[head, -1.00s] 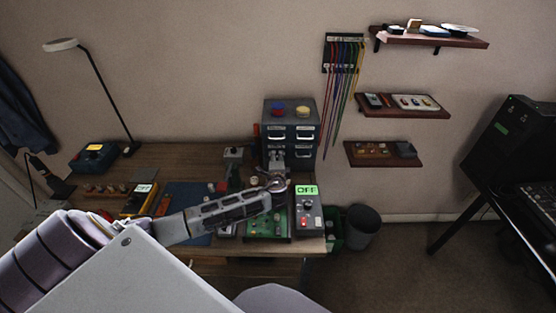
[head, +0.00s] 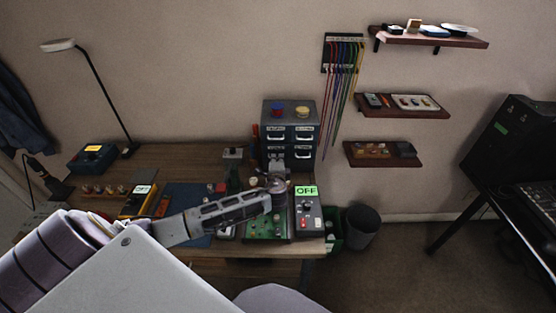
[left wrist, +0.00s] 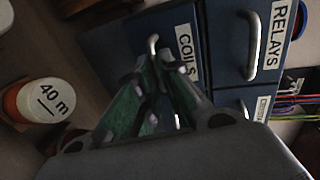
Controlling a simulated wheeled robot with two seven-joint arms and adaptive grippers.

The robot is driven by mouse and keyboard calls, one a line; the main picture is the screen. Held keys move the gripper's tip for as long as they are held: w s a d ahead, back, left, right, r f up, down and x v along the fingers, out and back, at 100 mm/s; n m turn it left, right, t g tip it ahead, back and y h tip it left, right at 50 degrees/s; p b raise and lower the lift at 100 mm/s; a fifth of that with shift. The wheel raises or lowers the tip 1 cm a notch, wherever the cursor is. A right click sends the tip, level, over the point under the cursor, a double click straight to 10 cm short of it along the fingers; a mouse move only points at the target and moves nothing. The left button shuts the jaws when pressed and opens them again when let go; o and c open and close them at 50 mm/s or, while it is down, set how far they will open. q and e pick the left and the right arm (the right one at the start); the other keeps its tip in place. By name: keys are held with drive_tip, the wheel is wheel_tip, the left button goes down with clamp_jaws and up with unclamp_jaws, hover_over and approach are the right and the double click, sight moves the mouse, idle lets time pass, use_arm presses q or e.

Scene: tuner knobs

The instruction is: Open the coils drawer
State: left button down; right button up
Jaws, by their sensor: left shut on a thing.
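The dark blue-grey drawer cabinet (head: 291,108) stands at the back right of the desk. In the left wrist view the coils drawer (left wrist: 182,22), with its white COILS label (left wrist: 186,52), is at upper centre. It looks closed. Its metal handle (left wrist: 153,43) runs down to my fingertips. My left gripper (head: 277,162) is in front of the cabinet's lower left drawer. In the left wrist view my left gripper (left wrist: 149,68), with green-lined fingers, is shut on that handle; the fingers hide its lower part. My right gripper is out of view.
The relays drawer (left wrist: 232,40) adjoins the coils drawer. A jar marked 40 m (left wrist: 45,100) is at left in the left wrist view. A box with a green OFF display (head: 307,205) and a green circuit board (head: 263,228) lie near the desk's front right.

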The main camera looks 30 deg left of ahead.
use_arm(q)
drive_tip(key=f+p+v, duration=0.2)
drive_tip(key=v, duration=0.7)
drive_tip(key=shift+s+d, duration=0.25)
drive_tip(key=shift+s, duration=0.35)
drive_tip(key=shift+f, duration=0.1)
drive_tip(key=c, duration=1.6)
unclamp_jaws()
drive_tip(key=shift+v, duration=5.9)
